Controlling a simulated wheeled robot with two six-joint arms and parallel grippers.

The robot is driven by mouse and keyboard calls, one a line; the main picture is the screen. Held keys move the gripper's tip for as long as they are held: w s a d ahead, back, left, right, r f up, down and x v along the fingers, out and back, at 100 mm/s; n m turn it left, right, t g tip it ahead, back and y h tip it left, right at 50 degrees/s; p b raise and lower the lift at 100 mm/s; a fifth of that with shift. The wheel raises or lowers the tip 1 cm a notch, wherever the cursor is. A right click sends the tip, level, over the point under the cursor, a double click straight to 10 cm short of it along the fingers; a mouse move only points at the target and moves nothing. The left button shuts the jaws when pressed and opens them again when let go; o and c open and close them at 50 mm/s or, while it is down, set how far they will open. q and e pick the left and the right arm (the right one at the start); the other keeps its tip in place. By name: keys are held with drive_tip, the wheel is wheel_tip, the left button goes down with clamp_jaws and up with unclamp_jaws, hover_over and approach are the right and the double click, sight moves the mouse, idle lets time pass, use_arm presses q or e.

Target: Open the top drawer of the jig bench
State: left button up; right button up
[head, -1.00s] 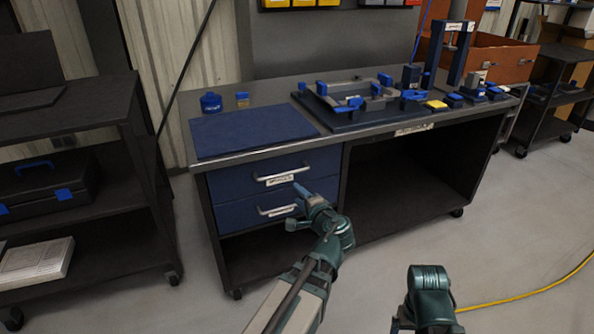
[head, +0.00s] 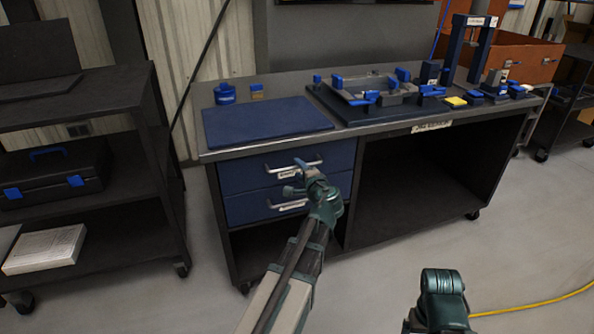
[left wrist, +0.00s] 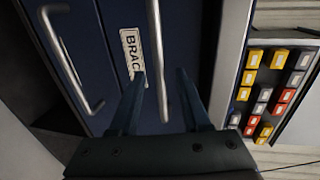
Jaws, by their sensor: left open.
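The jig bench (head: 240,150) has two blue drawers at its left end. The top drawer (head: 238,178) looks shut, flush with the bench front. Its silver bar handle (head: 279,170) runs across the front, with a white label behind it. My left gripper (head: 302,168) is at the right part of this handle. In the left wrist view my open left gripper (left wrist: 160,98) has the top handle (left wrist: 156,45) between its two fingers, not clamped. The lower drawer's handle (left wrist: 68,55) is at the left there.
A blue mat (head: 265,122) and a fixture with blue clamps (head: 375,95) lie on the bench top. A dark shelf cart (head: 120,180) with a blue-latched case (head: 55,172) stands at the left. The floor in front is clear except a yellow cable (head: 535,300).

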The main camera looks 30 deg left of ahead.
use_arm(q)
drive_tip(key=shift+x, duration=1.3)
drive_tip(key=shift+s, duration=0.1)
clamp_jaws()
idle(0.4)
